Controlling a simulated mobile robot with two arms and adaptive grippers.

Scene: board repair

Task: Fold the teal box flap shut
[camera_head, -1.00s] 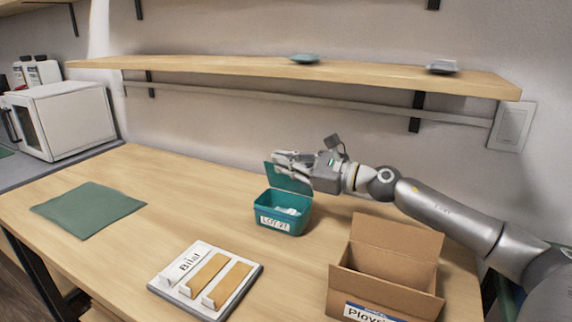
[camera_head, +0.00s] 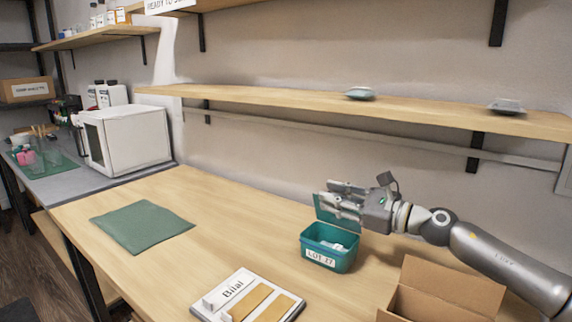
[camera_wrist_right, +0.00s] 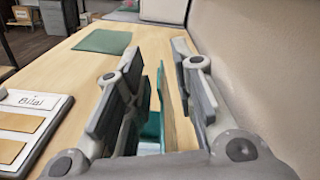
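The teal box (camera_head: 329,250) stands on the wooden table with a "LOT" label on its front and white contents inside. Its teal flap (camera_head: 322,213) stands up at the back edge, so the box is open. My right gripper (camera_head: 331,194) is at the flap's upper part, reaching in from the right. In the right wrist view, my right gripper (camera_wrist_right: 155,75) has its fingers apart, with the flap (camera_wrist_right: 161,92) seen nearly edge-on between them. I cannot tell whether either finger touches the flap. My left gripper is not in view.
An open cardboard box (camera_head: 440,292) stands right of the teal box, below my right arm. A "Bilal" tray (camera_head: 262,315) lies in front, and a green mat (camera_head: 142,226) lies to the left. A wall shelf (camera_head: 300,98) runs above. The table between mat and teal box is clear.

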